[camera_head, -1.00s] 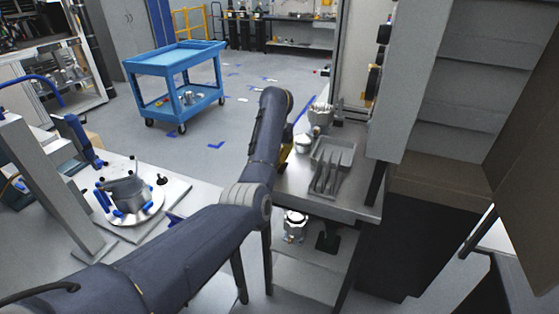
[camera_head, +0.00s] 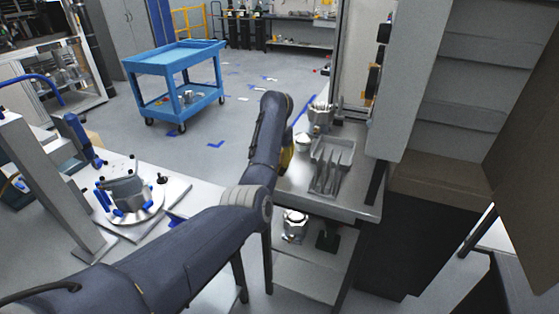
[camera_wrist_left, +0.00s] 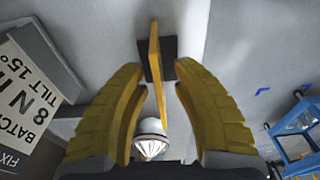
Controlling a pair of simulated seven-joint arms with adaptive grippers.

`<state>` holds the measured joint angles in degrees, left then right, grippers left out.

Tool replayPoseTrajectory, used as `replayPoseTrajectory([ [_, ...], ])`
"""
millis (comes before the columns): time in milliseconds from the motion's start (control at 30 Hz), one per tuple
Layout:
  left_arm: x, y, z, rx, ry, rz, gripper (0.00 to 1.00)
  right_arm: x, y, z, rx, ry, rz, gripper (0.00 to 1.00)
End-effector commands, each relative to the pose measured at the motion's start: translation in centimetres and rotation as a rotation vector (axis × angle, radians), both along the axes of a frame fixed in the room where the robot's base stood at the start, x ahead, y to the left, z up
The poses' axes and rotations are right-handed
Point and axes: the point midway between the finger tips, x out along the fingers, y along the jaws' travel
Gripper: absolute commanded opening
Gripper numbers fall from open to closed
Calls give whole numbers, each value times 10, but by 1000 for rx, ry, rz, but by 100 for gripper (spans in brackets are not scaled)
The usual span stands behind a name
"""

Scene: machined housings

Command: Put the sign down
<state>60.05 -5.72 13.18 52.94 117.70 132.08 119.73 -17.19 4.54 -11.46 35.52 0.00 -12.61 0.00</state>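My left gripper (camera_head: 287,155) is mostly hidden behind my left arm in the head view, by the left edge of the metal bench. In the left wrist view its two yellow fingers (camera_wrist_left: 156,110) are apart. A thin upright yellow plate (camera_wrist_left: 156,75), seen edge-on with a dark square base (camera_wrist_left: 170,60), stands between and beyond the fingertips; it looks like the sign. I see a gap on both sides of it. A printed board (camera_wrist_left: 28,90) reading "BATCH", "8 N m", "TILT 15°" is at the left. My right gripper is in neither view.
The bench (camera_head: 345,203) carries a grey slotted tray (camera_head: 333,165) and a metal housing (camera_head: 320,113). A grey cabinet (camera_head: 410,80) stands right of it. A blue cart (camera_head: 175,65) is far back.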

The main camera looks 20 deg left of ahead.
Motion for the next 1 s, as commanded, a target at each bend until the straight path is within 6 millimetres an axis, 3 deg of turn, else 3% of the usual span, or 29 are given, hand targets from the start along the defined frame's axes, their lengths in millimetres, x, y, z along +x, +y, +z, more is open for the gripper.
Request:
replayPoseTrajectory([
  [300, 0, 1, 8, 2, -2, 0, 27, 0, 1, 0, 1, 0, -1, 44],
  [700, -8, 0, 79, 0, -4, 1, 27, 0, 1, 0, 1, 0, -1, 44],
  [1000, -13, 1, 112, -1, 0, 0, 27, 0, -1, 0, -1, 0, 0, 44],
])
